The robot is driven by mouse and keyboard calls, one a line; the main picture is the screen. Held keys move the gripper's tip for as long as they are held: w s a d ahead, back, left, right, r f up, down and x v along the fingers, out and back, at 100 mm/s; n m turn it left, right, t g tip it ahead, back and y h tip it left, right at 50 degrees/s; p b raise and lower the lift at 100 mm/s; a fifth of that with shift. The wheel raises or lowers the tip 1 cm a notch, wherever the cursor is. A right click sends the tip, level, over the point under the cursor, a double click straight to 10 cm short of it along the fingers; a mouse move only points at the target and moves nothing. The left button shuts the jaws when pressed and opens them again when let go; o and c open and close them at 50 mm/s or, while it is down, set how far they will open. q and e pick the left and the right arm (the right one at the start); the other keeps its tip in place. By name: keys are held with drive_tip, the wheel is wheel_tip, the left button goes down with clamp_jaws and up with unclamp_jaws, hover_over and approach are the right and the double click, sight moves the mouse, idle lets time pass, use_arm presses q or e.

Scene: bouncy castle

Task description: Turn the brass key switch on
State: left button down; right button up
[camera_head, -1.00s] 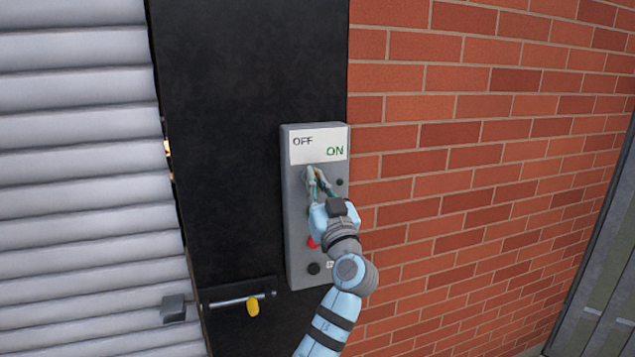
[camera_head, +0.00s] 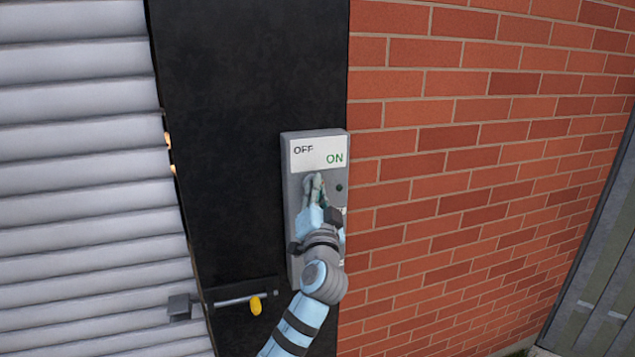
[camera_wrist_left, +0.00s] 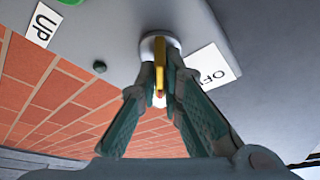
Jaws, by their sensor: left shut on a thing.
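The grey control box (camera_head: 295,215) is on the black panel beside the brick wall. A white label (camera_head: 318,151) at its top reads OFF and ON. My left gripper (camera_head: 317,181) is at the box just below this label, and its fingers hide the key switch in the head view. In the left wrist view, the brass key (camera_wrist_left: 160,58) stands out from a round pale collar (camera_wrist_left: 147,47). My left gripper (camera_wrist_left: 161,78) is shut on the key, with a finger on each side. The key's exact angle towards OFF or ON is hard to tell.
A small dark knob (camera_head: 339,187) is right of the gripper. In the wrist view, an UP label (camera_wrist_left: 42,24) and a green button (camera_wrist_left: 75,4) are on the box.

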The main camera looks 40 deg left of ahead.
use_arm(q)
drive_tip(key=m+h, duration=0.1)
drive_tip(key=m, duration=0.2)
drive_tip(key=m+h, duration=0.1)
drive_tip(key=m, duration=0.2)
drive_tip(key=shift+m+h, duration=0.3)
drive_tip(key=shift+h, duration=0.1)
drive_tip(key=shift+m+g+h, duration=0.6)
drive_tip(key=shift+m, duration=1.6)
drive_tip(key=c, duration=1.8)
unclamp_jaws()
drive_tip(key=shift+o, duration=0.2)
drive_tip(key=v, duration=1.2)
drive_tip(key=shift+a, duration=0.1)
